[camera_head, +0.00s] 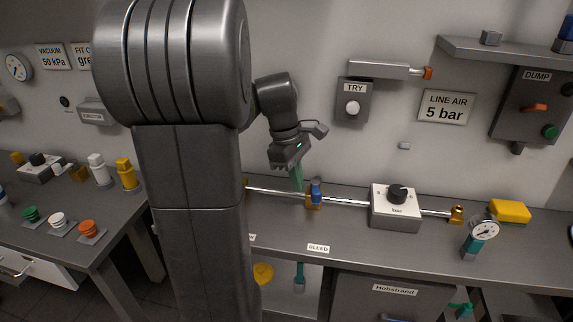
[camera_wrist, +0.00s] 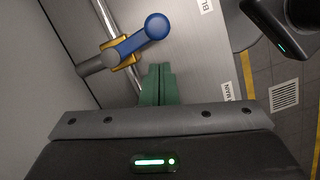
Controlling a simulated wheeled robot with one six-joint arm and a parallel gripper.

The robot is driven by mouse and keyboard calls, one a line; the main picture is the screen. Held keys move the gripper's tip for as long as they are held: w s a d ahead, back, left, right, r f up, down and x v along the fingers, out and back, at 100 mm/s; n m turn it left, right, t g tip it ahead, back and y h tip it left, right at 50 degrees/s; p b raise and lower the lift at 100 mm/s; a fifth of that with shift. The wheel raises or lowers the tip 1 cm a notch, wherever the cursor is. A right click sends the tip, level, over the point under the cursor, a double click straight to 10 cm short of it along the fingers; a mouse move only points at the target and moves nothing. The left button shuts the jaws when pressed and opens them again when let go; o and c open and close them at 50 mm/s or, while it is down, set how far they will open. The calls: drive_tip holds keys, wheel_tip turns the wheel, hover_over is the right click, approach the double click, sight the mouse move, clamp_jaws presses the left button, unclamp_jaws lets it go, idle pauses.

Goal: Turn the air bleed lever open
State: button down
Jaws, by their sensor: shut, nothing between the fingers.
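The air bleed lever (camera_wrist: 140,38) is a blue handle with a round knob end, mounted on a brass fitting (camera_wrist: 118,52) on a metal pipe. In the head view the blue lever (camera_head: 316,192) stands on the pipe (camera_head: 345,201) behind the BLEED label (camera_head: 318,248). My gripper (camera_wrist: 158,70) has green fingers, shut together and empty. In the wrist view the fingertips are just beside the lever and brass fitting, with no clear contact. In the head view my gripper (camera_head: 298,188) hangs over the bench just left of the lever.
A white regulator box marked "bar" (camera_head: 395,215) sits right of the lever on the same pipe. The TRY box (camera_head: 353,104) is on the wall above. The bench front (camera_head: 350,250) is clear.

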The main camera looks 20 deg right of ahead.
drive_tip(key=shift+s+d, duration=0.55)
drive_tip(key=shift+s, duration=0.15)
